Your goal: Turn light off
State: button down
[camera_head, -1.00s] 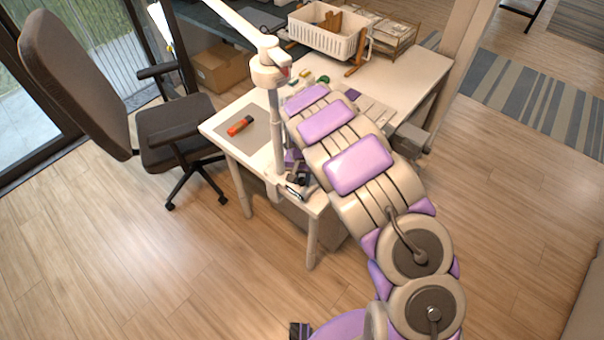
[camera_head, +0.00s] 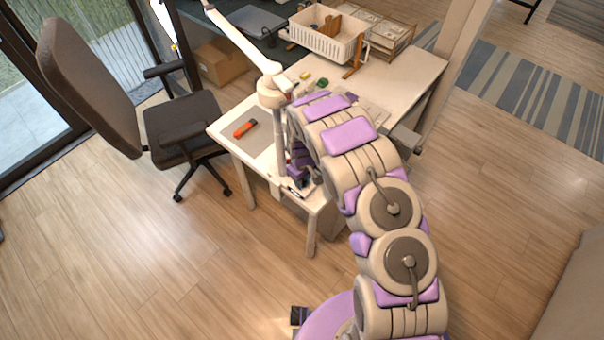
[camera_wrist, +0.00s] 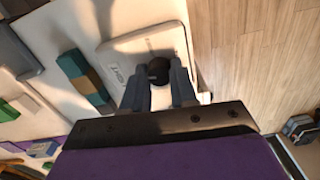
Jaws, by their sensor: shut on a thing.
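A white panel (camera_wrist: 112,54) with small print reading something like "LIGHT" shows in the wrist view. A dark round knob (camera_wrist: 158,68) stands out from it. My gripper (camera_wrist: 158,86) has one finger on each side of the knob and is shut on it. In the head view my gripper (camera_head: 300,182) is low at the near corner of the desk, mostly hidden by my arm, and the knob cannot be made out there. A white jointed lamp arm (camera_head: 240,42) rises from a post at the desk; its far end leaves the top of the picture.
The white desk (camera_head: 410,80) holds an orange-red tool (camera_head: 245,128) on a grey mat, a white basket (camera_head: 325,35) and small coloured blocks (camera_wrist: 85,78). A dark office chair (camera_head: 180,115) stands to the left. The wooden floor (camera_head: 150,270) in front is clear.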

jog(key=shift+n+p, duration=1.6)
jog(key=shift+p, duration=0.1)
jog(key=c, duration=0.9)
grip_release()
jog(key=shift+r, duration=0.1)
